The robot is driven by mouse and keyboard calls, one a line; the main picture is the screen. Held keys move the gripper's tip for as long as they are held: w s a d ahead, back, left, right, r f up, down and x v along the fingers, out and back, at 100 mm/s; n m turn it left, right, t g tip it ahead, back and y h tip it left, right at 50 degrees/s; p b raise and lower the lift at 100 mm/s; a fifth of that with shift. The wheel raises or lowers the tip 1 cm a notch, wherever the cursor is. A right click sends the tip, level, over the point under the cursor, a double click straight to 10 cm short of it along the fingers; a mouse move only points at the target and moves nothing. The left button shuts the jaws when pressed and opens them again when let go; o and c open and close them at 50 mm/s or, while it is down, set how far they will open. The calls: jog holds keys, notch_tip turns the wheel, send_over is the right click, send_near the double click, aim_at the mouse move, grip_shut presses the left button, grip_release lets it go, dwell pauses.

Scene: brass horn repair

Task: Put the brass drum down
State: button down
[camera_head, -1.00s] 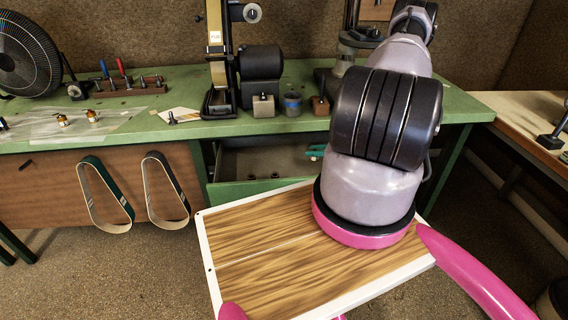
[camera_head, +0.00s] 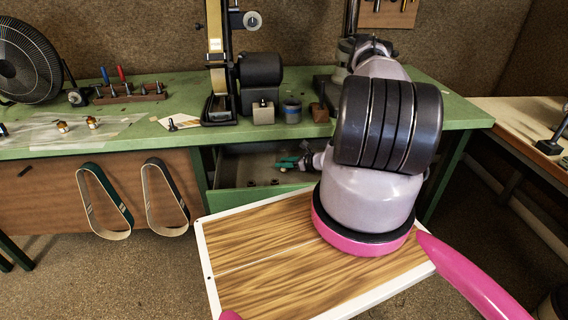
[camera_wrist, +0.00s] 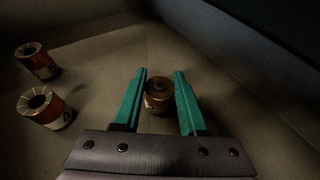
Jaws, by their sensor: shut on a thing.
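My gripper (camera_head: 288,162) is inside the open drawer (camera_head: 222,200) under the green bench. In the wrist view its two green fingers (camera_wrist: 160,88) are shut on the brass drum (camera_wrist: 157,103), a small dark-gold cylinder with a knob or hub on its upper end. The drum is upright between the fingers, low over the drawer's grey floor. Whether its underside touches the floor I cannot tell. In the head view the drum cannot be made out.
Two brass cylinders with pale labels, one nearer (camera_wrist: 45,109) and one farther (camera_wrist: 36,62), stand left of the gripper in the drawer. A drawer wall (camera_wrist: 245,60) runs close on the right. The bench top (camera_head: 225,136) overhangs the drawer, with a belt sander (camera_head: 217,65) above.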

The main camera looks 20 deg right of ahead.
jog(key=shift+c, duration=2.2)
grip_release()
jog(key=shift+f, duration=0.1)
jog(key=shift+s+d+r, duration=0.2)
jog(key=v, duration=1.1)
jog(key=shift+s+d, duration=0.15)
jog(key=shift+d, duration=0.05)
